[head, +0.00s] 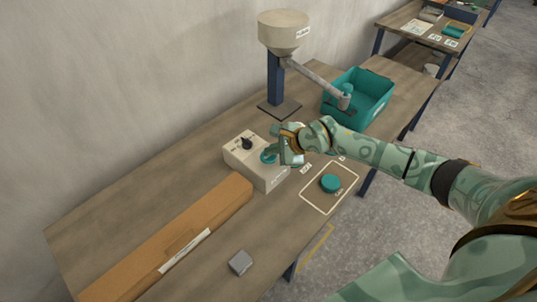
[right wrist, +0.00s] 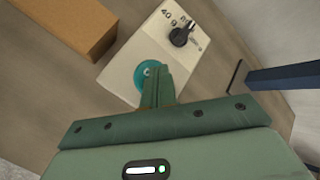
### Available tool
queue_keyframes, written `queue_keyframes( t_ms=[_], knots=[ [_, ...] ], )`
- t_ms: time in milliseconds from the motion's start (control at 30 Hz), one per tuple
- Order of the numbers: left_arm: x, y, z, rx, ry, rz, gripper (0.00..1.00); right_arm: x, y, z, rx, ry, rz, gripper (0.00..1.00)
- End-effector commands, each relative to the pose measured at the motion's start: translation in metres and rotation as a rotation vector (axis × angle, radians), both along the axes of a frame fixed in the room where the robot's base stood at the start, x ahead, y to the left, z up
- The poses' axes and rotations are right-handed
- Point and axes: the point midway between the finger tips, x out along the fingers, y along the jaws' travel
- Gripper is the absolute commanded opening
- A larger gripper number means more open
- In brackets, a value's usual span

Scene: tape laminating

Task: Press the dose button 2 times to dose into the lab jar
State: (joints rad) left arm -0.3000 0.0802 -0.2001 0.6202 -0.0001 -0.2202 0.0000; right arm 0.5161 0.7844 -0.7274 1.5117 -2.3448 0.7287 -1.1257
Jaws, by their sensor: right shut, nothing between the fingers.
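The dose button (head: 267,157) is a round teal button on a pale control box (head: 240,157). It also shows in the right wrist view (right wrist: 142,77), partly covered by my fingers. My right gripper (head: 273,152) is shut and empty, with its fingertips over the button. I cannot tell whether they touch it or press it down. A hopper (head: 284,32) on a blue post has a grey spout (head: 318,80) slanting down to the right. I cannot make out the lab jar clearly. A round teal lid-like piece (head: 331,183) lies in a white outlined area. My left gripper is out of view.
A black knob (head: 246,143) sits on the box behind the button. A teal crate (head: 375,100) stands near the spout end. A long brown carton (head: 165,243) and a small grey block (head: 240,262) lie on the table (head: 110,222). Another table stands farther back.

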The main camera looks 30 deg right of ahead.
Motion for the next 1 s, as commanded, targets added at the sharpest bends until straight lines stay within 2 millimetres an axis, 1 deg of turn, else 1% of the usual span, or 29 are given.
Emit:
queue_keyframes(
  t_ms=[167, 467, 567, 833, 1000],
  knots=[
    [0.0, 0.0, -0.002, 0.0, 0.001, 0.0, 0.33, 0.0, 0.0, -0.003, 0.0, 0.002, 0.0, 0.0],
    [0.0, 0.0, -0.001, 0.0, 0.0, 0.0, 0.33, -0.001, 0.0, -0.003, -0.001, 0.002, 0.001, 0.0],
    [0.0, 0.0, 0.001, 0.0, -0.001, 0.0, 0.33, -0.001, 0.0, 0.0, -0.001, 0.002, 0.001, 0.0],
    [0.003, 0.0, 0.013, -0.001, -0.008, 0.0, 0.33, -0.001, 0.0, 0.015, -0.001, 0.001, 0.0, 0.0],
    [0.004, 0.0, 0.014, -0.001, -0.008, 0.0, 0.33, -0.001, 0.0, 0.016, -0.001, 0.002, 0.001, 0.0]
  ],
)
